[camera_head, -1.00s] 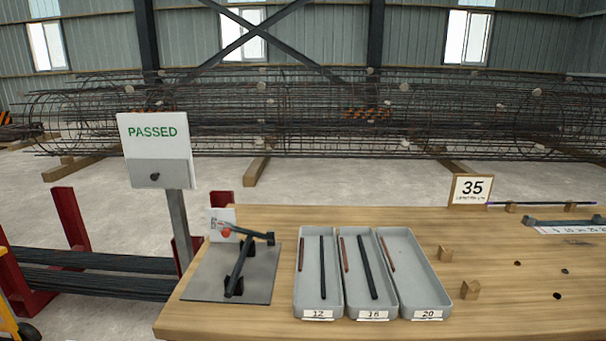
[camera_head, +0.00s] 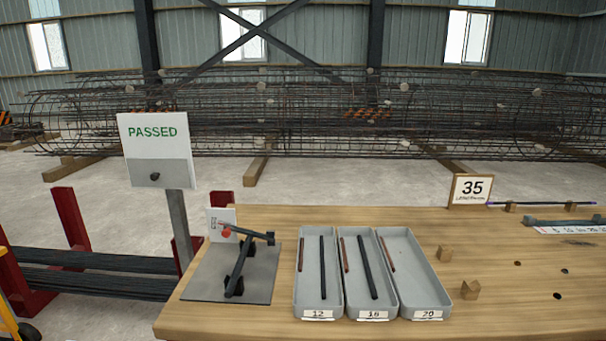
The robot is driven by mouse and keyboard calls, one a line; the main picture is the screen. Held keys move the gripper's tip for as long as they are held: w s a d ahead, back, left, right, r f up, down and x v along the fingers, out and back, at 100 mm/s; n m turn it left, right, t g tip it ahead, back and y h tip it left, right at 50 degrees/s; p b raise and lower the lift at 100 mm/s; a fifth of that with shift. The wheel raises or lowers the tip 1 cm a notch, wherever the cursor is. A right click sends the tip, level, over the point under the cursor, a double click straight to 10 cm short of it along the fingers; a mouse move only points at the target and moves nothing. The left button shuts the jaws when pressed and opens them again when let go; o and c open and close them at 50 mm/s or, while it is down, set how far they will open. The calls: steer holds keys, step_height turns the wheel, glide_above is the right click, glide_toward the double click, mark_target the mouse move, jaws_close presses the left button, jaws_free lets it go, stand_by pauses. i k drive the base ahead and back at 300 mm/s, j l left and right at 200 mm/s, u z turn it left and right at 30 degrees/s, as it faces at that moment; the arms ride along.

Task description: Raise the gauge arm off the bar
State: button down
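The gauge is on a grey plate (camera_head: 205,282) at the table's left end. Its dark gauge arm (camera_head: 252,235) runs from a red knob (camera_head: 226,232) on the left to a block on the right. The dark bar (camera_head: 240,268) lies under the arm, resting on two black supports and pointing toward the front. The arm appears to lie across the bar's far end; I cannot tell exact contact. A small white scale card (camera_head: 222,218) stands behind the knob. My gripper is not in view.
Three grey trays labelled 12 (camera_head: 318,314), 16 (camera_head: 373,314) and 20 (camera_head: 428,314) hold bars right of the gauge. A PASSED sign (camera_head: 155,150) stands left of the table.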

mark_target(226, 233)
steer(key=i+j, duration=0.2)
steer(key=j, duration=0.25)
steer(key=i+j, duration=0.2)
steer(key=j, duration=0.3)
steer(key=i+j, duration=0.2)
steer(key=j, duration=0.25)
steer(key=i+j, duration=0.15)
steer(key=j, duration=0.3)
steer(key=i+j+z, duration=0.1)
steer(key=j, duration=0.35)
steer(key=i+j, duration=0.3)
steer(key=j, duration=0.2)
steer(key=i+j, duration=0.15)
steer(key=j, duration=0.35)
steer(key=i+j, duration=0.2)
steer(key=j, duration=0.25)
